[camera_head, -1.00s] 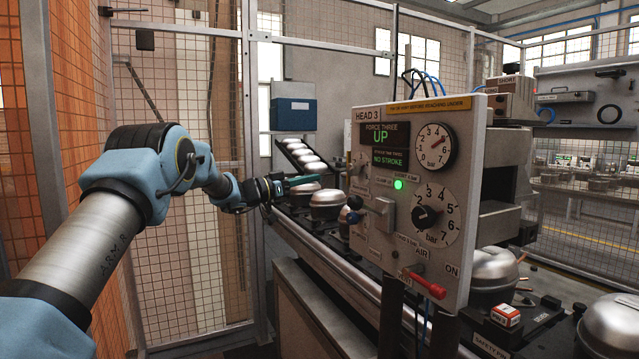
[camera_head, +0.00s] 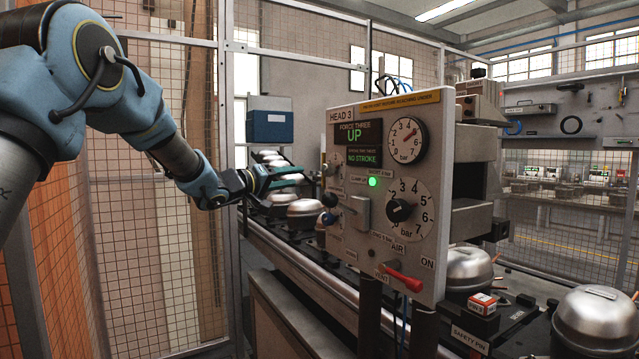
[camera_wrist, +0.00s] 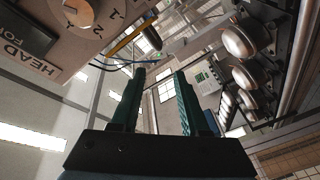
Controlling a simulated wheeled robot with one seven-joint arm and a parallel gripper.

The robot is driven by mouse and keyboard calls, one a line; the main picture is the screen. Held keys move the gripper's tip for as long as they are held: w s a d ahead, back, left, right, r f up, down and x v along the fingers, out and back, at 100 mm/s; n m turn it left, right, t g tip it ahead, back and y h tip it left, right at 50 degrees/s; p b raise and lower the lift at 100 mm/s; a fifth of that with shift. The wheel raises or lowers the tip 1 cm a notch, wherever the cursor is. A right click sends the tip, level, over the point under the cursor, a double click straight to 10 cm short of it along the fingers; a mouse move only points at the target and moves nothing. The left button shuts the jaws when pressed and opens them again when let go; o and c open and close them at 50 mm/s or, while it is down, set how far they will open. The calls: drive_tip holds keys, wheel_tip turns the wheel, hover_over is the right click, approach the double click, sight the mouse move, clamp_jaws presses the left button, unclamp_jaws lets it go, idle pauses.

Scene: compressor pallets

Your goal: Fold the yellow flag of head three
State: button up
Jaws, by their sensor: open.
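The head three panel (camera_head: 340,200) stands at centre, its displays reading UP and NO STROKE beside a lit green lamp (camera_head: 373,182). A yellow strip (camera_head: 400,101) with dark lettering runs along its top edge; I cannot tell whether it is part of the flag, and no other yellow flag is clear. A yellow strip also shows in the wrist view (camera_wrist: 128,38). My gripper (camera_head: 297,175) is open and empty, left of the panel, its fingers pointing right. In the wrist view, its green fingers (camera_wrist: 160,74) are apart with nothing between them.
Several silver compressor domes (camera_head: 470,268) sit along the conveyor, in front of and behind the panel. A red lever (camera_head: 404,281) and several knobs stick out from the panel face. A mesh fence (camera_head: 150,210) stands at left. A small red-and-white box (camera_head: 481,304) sits near the front domes.

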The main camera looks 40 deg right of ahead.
sight(321, 178)
drive_tip(key=shift+n, duration=0.7)
drive_tip(key=d+p, duration=0.1)
drive_tip(key=d, duration=0.2)
drive_tip(key=d+p, duration=0.1)
drive_tip(key=d, duration=0.3)
drive_tip(key=d+p, duration=0.1)
drive_tip(key=d, duration=0.2)
drive_tip(key=shift+s+d+f, duration=0.2)
drive_tip(key=shift+s+f, duration=0.05)
drive_tip(key=shift+f, duration=0.05)
drive_tip(key=shift+c, duration=0.2)
clamp_jaws()
drive_tip(key=shift+a+f, duration=0.1)
drive_tip(key=shift+f, duration=0.05)
